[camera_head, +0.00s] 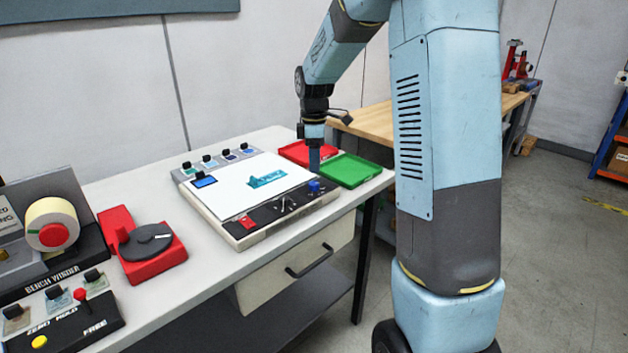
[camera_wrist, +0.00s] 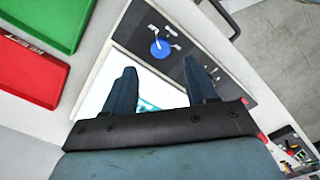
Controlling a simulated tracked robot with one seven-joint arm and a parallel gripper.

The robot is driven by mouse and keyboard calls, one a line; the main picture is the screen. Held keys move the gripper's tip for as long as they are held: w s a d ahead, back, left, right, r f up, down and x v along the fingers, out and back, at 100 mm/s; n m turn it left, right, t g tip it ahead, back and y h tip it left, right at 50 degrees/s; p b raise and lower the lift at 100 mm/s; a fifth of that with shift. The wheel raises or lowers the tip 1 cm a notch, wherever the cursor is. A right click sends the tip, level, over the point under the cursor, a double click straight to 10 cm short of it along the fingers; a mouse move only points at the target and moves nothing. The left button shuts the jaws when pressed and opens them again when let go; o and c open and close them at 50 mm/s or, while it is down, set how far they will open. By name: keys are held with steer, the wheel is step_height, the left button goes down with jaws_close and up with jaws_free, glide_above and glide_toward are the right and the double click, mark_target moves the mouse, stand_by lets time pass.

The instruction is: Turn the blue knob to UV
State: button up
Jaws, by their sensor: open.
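The blue knob (camera_head: 314,186) sits on the dark control strip along the front edge of a white light-box panel (camera_head: 248,183), near its right corner. In the wrist view the blue knob (camera_wrist: 160,48) is round with a pale pointer line, ahead of the fingers, with small pale markings around it too small to read. My gripper (camera_head: 314,165) is above the panel's right end, pointing down. In the wrist view my gripper (camera_wrist: 160,85) is open and empty, its two dark fingers apart. It appears clear of the knob.
A green tray (camera_head: 349,171) and a red tray (camera_head: 307,152) lie right of the panel. A red switch (camera_head: 246,221) is on the same strip.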

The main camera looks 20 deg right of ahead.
mark_target(314, 183)
step_height(314, 183, down, 7)
steer(key=shift+r, duration=0.1)
stand_by(0.4)
steer(key=c, duration=1.1)
steer(key=shift+o, duration=0.2)
